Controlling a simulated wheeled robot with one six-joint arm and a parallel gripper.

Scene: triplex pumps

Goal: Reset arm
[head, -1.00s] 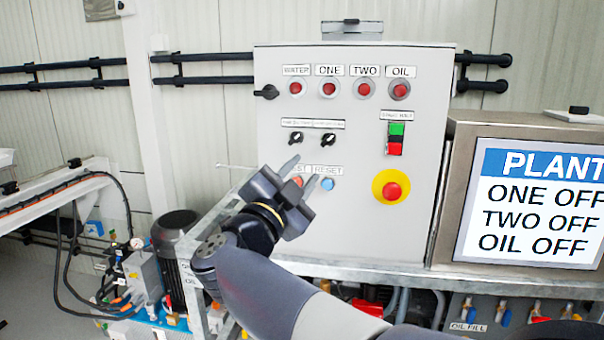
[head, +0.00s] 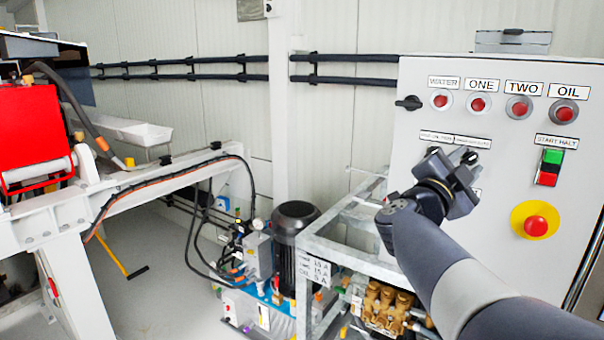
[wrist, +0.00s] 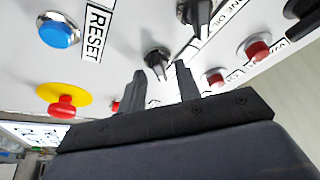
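My gripper (head: 452,154) is in front of the grey control panel (head: 410,130), over its row of black selector knobs. In the wrist view, my gripper (wrist: 162,82) has its two dark fingers spread apart with nothing held. A black knob (wrist: 156,58) shows between the fingertips, apparently beyond them; I cannot tell how close. The blue button (wrist: 58,30) labelled RESET is at upper left in the wrist view. In the head view my arm hides the RESET button.
The panel carries a row of red buttons (head: 479,104), a green and red start/halt switch (head: 549,167) and a red emergency stop (head: 536,226) on yellow. A metal frame (head: 330,240) and black motor (head: 296,240) stand left of my arm. Floor (head: 160,300) shows at left.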

